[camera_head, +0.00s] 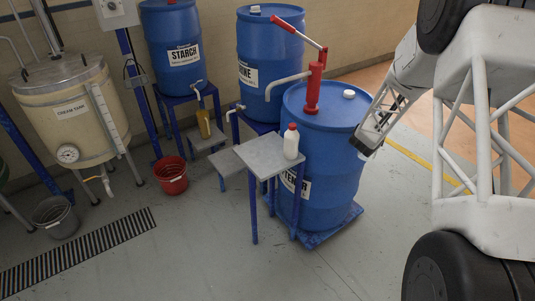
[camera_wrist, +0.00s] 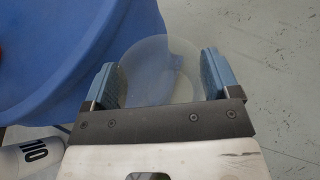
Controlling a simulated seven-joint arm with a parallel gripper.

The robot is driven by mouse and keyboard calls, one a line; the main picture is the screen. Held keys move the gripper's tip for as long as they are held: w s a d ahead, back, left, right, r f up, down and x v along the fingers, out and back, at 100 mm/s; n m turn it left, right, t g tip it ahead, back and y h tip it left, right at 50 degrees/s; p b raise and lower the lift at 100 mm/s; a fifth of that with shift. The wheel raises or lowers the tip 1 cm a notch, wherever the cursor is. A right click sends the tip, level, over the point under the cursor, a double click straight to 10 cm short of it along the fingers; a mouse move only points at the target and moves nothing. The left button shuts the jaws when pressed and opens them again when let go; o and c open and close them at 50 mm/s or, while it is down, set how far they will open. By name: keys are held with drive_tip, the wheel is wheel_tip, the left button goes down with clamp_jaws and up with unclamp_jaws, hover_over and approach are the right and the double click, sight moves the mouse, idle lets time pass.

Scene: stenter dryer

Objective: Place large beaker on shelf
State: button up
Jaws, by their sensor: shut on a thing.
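The large beaker (camera_wrist: 158,62) is clear, with a round rim, and shows between my fingers in the wrist view. My gripper (camera_wrist: 160,82) is shut on it, with a blue pad at each side. In the head view my gripper (camera_head: 364,146) is in the air to the right of the front blue drum; the beaker is hard to make out there. A small grey-topped stand (camera_head: 258,152) with blue legs is left of that drum. I cannot tell whether this stand is the shelf.
A white bottle with a red cap (camera_head: 291,142) stands on the stand's right side. The front blue drum (camera_head: 325,180) carries a red hand pump (camera_head: 313,90). A red bucket (camera_head: 171,176) and a dark bucket (camera_head: 55,217) stand left. Floor in front is clear.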

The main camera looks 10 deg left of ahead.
drive_tip(key=shift+s+f+n+y, duration=0.25)
drive_tip(key=shift+s+f, duration=0.05)
drive_tip(key=shift+f, duration=0.25)
drive_tip(key=shift+s+f+n+y, duration=0.25)
drive_tip(key=shift+s+f, duration=0.05)
drive_tip(key=shift+f, duration=0.2)
drive_tip(key=shift+a+r, duration=0.1)
drive_tip(key=shift+a, duration=1.15)
drive_tip(key=s+a, duration=0.4)
drive_tip(key=a, duration=0.7)
drive_tip(key=s+a+r, duration=0.1)
drive_tip(key=s+a, duration=0.3)
drive_tip(key=a, duration=0.8)
drive_tip(key=s+a+m+h, duration=0.1)
drive_tip(key=s+a, duration=0.3)
drive_tip(key=a, duration=0.8)
drive_tip(key=shift+s+r, duration=0.15)
drive_tip(key=shift+r, duration=0.05)
drive_tip(key=w+a, duration=0.2)
drive_tip(key=w, duration=0.5)
drive_tip(key=w+a+f, duration=0.1)
drive_tip(key=w+a, duration=0.2)
drive_tip(key=w, duration=0.5)
drive_tip(key=shift+a+f, duration=0.25)
drive_tip(key=shift+a, duration=0.1)
drive_tip(key=shift+f, duration=0.15)
drive_tip(key=shift+f, duration=1.6)
